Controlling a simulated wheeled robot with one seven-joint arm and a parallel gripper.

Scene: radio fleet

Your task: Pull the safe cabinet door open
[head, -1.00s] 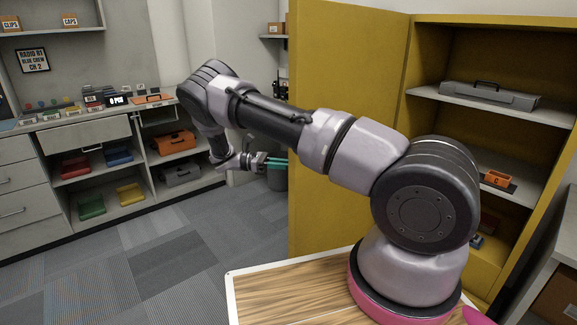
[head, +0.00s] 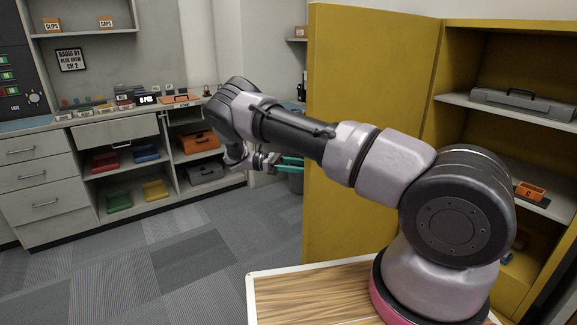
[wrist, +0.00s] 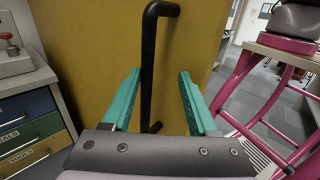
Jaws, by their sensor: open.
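The yellow safe cabinet (head: 485,65) stands at the right in the head view, with grey shelves inside showing. Its yellow door (head: 365,70) is swung wide open toward the left. In the wrist view the door (wrist: 95,25) fills the middle and carries a black vertical bar handle (wrist: 148,65). My gripper (head: 290,163) is open, with teal fingers pointing at the door's outer side. In the wrist view the handle's lower part lies between the two spread fingers (wrist: 160,85), nearer the left one. I cannot tell whether a finger touches it.
Grey shelving with coloured bins (head: 155,190) and a drawer unit (head: 40,190) stand at the left. In the wrist view, labelled drawers (wrist: 35,135) are at the left and my pink frame is at the right. The carpet (head: 180,255) between is clear.

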